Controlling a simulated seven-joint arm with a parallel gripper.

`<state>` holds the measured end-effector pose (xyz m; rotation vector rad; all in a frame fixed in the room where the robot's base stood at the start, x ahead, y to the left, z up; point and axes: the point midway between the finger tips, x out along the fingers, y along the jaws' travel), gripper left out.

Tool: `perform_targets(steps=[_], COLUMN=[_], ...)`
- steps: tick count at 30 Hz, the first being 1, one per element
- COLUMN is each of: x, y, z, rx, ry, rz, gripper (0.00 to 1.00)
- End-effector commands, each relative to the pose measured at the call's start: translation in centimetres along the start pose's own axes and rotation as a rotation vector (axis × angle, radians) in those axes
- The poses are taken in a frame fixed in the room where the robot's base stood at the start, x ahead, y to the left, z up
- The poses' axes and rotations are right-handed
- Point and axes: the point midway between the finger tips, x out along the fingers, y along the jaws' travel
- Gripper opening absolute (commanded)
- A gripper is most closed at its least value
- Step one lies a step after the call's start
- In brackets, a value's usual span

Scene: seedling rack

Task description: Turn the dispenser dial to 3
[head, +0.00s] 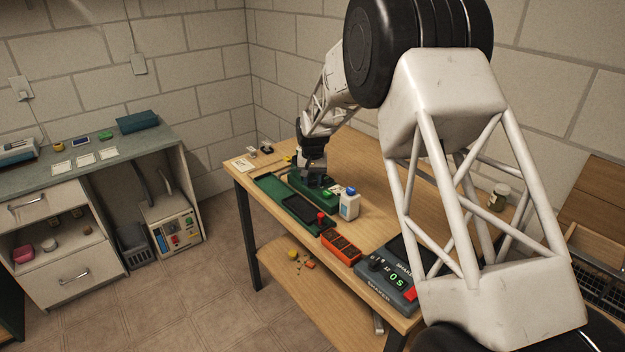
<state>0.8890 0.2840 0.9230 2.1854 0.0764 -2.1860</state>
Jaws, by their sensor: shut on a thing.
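My gripper (314,180) is at the far part of the wooden table, pointing down onto a green unit (325,201) that looks like the dispenser. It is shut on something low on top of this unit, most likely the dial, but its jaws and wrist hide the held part. The dial's numbers and pointer cannot be read from here.
Green tray (268,181), black tray (300,211), orange rack (341,247) and grey shaker (388,287) line the front of the wooden table (385,190). A jar (498,197) stands at right.

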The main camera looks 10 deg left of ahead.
Motion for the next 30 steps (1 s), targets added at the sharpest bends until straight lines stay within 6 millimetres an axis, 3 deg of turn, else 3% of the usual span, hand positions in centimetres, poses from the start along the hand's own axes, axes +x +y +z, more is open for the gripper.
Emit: perform_targets(steps=[3, 4, 9, 20, 30], x=[-0.1, -0.1, 0.0, -0.3, -3.5], y=[0.0, 0.0, 0.0, 0.0, 0.0], z=[-0.1, -0.1, 0.0, 0.0, -0.1], rx=[0.0, 0.0, -0.001, -0.001, -0.001], ry=[0.002, 0.002, 0.001, 0.001, 0.003], rz=[0.0, 0.0, 0.0, 0.0, -0.001], gripper=[0.1, 0.37, 0.6, 0.6, 0.6])
